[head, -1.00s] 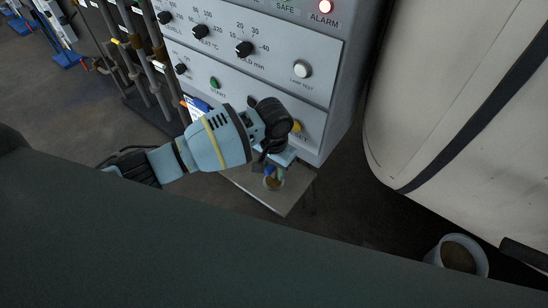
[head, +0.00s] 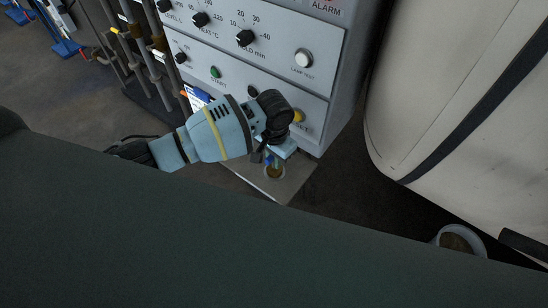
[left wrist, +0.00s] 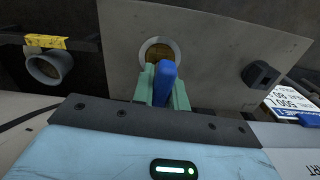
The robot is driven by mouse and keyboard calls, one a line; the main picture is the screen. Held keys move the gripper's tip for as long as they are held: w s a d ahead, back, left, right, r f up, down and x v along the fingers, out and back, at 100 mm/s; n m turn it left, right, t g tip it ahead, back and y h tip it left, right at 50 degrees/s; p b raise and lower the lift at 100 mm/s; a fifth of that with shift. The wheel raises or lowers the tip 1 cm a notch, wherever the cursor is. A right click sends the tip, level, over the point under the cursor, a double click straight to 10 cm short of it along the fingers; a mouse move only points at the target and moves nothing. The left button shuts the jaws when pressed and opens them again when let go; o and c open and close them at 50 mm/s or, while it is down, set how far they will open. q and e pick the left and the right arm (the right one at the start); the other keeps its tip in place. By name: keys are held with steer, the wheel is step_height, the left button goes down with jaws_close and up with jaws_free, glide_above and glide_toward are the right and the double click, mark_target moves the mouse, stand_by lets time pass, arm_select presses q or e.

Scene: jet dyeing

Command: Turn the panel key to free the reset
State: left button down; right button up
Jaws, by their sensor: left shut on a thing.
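My left gripper (head: 272,158) is below the front of the grey control panel (head: 318,80), its fingers pointing down. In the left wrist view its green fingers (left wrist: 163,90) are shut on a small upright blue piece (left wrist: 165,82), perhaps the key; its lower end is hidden. The yellow reset button (head: 298,116) is just right of my left wrist, which hides part of the panel and any key lock there. My right gripper is not in view.
A grey plate (head: 295,184) lies below the panel. A large cream vessel (head: 430,80) with a dark band stands at the right, a pail (head: 462,240) near its foot. Pipes (head: 140,60) stand left. The lower head view is covered by a dark green surface.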

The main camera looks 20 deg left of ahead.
arm_select(q)
steer(key=shift+m, duration=1)
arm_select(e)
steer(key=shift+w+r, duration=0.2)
arm_select(q)
steer(key=shift+m, duration=1.4)
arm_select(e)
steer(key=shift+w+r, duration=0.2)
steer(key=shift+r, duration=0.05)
arm_select(q)
steer(key=shift+a+m, duration=0.1)
steer(key=shift+m, duration=1.3)
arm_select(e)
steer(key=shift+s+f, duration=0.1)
